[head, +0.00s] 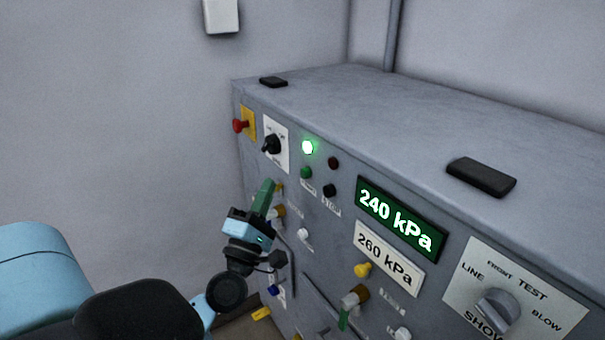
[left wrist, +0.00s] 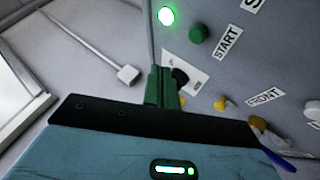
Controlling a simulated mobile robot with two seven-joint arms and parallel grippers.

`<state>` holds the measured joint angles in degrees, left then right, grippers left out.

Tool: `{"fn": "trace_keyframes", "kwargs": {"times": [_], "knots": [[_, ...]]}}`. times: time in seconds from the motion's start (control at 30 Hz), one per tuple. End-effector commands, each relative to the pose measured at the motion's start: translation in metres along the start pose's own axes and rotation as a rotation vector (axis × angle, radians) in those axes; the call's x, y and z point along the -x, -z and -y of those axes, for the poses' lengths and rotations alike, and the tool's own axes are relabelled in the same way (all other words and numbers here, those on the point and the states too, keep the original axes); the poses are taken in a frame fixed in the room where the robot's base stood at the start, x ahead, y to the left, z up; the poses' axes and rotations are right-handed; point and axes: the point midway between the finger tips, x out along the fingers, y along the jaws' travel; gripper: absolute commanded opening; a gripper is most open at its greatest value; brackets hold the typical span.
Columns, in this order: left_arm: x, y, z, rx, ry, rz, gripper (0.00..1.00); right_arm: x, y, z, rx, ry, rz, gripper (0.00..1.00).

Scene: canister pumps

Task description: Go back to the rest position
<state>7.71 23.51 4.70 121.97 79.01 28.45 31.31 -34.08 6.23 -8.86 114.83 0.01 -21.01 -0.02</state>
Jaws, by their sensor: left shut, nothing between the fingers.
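My left gripper (head: 266,192) is in front of the left part of the grey panel, below the black rotary switch (head: 272,144). Its green fingers are together and empty. In the left wrist view the shut fingers (left wrist: 162,88) point toward the panel, and the rotary switch's white plate (left wrist: 190,70) shows partly behind them. I cannot tell whether the fingers touch anything. My right gripper is in neither view.
The grey cabinet (head: 420,115) fills the right side. Its front carries a red button (head: 239,126), a lit green lamp (head: 308,147), a green "240 kPa" display (head: 400,218), a "260 kPa" plate (head: 388,258) and a grey selector knob (head: 497,307).

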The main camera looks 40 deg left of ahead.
Motion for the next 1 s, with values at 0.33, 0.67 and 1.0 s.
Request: {"fn": "trace_keyframes", "kwargs": {"times": [0.33,0.67,1.0], "knots": [[0.000,0.000,0.000,0.000,0.000,0.000,0.00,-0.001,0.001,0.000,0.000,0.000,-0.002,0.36],[0.000,0.000,0.000,0.000,0.000,-0.001,0.00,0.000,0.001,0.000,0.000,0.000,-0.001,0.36],[0.052,-0.034,0.039,-0.263,0.142,0.173,0.00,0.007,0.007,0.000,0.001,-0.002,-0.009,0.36]]}}
